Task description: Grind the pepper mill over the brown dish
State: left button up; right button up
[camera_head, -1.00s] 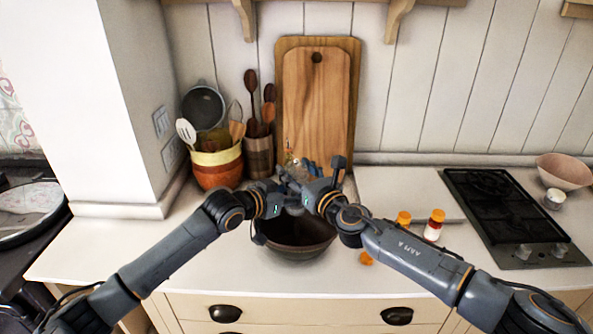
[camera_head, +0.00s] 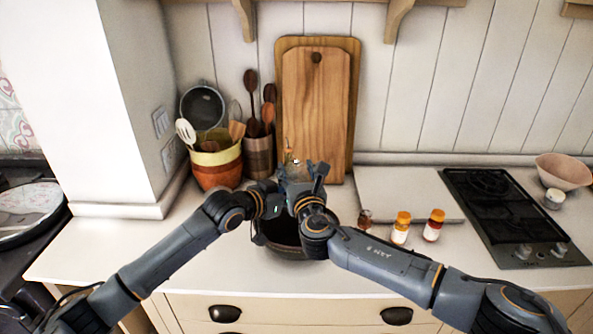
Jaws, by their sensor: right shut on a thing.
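The brown dish (camera_head: 283,253) is a dark round bowl on the counter, partly covered from above by my arms. My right gripper (camera_head: 308,175) is above the dish's back side, shut on the pepper mill (camera_head: 294,162). Only a small part of the mill shows between the grippers; the rest is hidden. My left gripper (camera_head: 280,180) is close beside the right one, at the mill. Its fingers are mostly hidden, so I cannot tell whether they are open or shut.
Two orange-capped jars (camera_head: 400,228) (camera_head: 435,225) and a small brown jar (camera_head: 365,218) stand right of the dish. Behind are cutting boards (camera_head: 316,110), a utensil holder (camera_head: 258,158) and a striped pot (camera_head: 216,170). A hob (camera_head: 505,215) is at right. The front-left counter is clear.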

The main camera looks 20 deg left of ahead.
jog(key=o, duration=1.2)
jog(key=shift+y, duration=0.3)
jog(key=shift+w+d+n+g+y, duration=0.1)
jog(key=shift+n+g+y, duration=0.5)
jog(key=shift+n+y, duration=0.25)
jog(key=n+g+y, duration=0.2)
jog(key=y, duration=0.1)
jog(key=shift+n+g, duration=0.25)
jog(key=shift+g, duration=0.15)
jog(key=shift+n+g+y, duration=0.95)
jog(key=shift+n+g, duration=0.15)
jog(key=shift+g, duration=0.3)
jog(key=shift+f+n+g+y, duration=0.1)
jog(key=shift+n+g+y, duration=0.4)
jog(key=shift+n+g, duration=0.55)
jog(key=shift+n+g+y, duration=0.4)
jog(key=shift+n+g, duration=0.05)
jog(key=shift+g, duration=0.5)
